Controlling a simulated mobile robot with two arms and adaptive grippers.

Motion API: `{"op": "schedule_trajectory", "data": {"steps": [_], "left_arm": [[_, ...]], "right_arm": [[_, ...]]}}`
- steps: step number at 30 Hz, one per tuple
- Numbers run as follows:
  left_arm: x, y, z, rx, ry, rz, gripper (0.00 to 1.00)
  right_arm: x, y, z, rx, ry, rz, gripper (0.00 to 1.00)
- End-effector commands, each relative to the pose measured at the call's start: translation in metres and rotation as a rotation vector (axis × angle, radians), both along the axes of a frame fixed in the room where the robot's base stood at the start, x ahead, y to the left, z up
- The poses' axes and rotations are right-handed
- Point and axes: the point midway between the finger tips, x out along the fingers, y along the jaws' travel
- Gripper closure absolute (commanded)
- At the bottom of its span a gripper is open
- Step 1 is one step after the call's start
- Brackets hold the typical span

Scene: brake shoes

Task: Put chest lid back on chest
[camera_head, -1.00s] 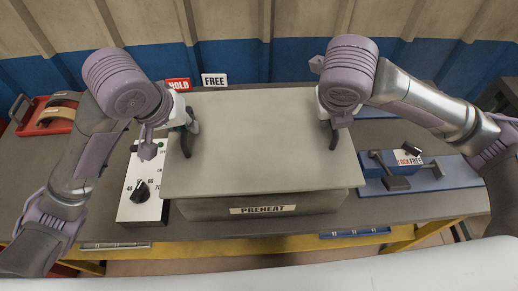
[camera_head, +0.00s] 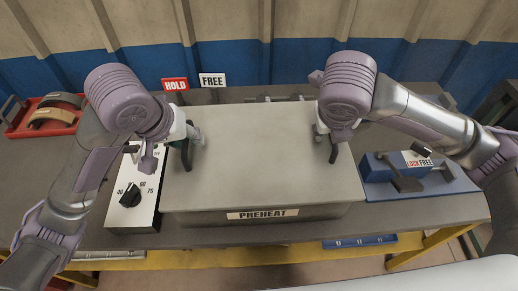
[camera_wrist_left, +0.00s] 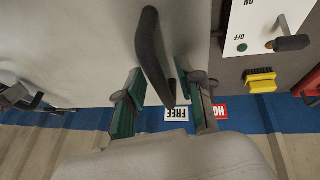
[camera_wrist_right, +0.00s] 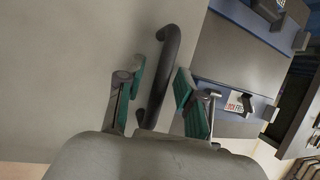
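The grey chest lid (camera_head: 260,150) lies flat over the chest (camera_head: 215,220), its front edge just above the PREHEAT label. I cannot tell whether it is fully seated. It has a dark handle on each side. My left gripper (camera_head: 188,148) is at the left handle (camera_wrist_left: 152,55); in the left wrist view its green-padded fingers (camera_wrist_left: 160,100) are apart, with the handle between them. My right gripper (camera_head: 328,135) is at the right handle (camera_wrist_right: 165,75); in the right wrist view its fingers (camera_wrist_right: 158,98) are also apart on either side of the handle.
A dial control box (camera_head: 133,205) stands close to the chest's left. A blue lock fixture (camera_head: 425,178) stands at its right. A red tray (camera_head: 25,125) with brake shoes is at the far left. HOLD (camera_head: 175,84) and FREE (camera_head: 213,80) signs stand behind.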

Motion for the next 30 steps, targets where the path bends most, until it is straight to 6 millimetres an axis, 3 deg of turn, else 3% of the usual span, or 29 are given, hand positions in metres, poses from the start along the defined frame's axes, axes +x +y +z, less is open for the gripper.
{"op": "schedule_trajectory", "data": {"steps": [11, 24, 30], "left_arm": [[-0.002, 0.002, 0.01, 0.003, -0.006, -0.001, 0.62], [-0.035, 0.018, 0.086, 0.003, -0.006, 0.0, 0.62], [-0.043, 0.022, 0.105, 0.001, -0.002, 0.001, 0.62]], "right_arm": [[0.0, 0.0, 0.0, -0.001, 0.0, -0.001, 0.62], [0.0, 0.0, 0.0, -0.001, 0.0, -0.001, 0.62], [0.0, 0.0, 0.0, 0.0, 0.0, 0.0, 0.62]]}}
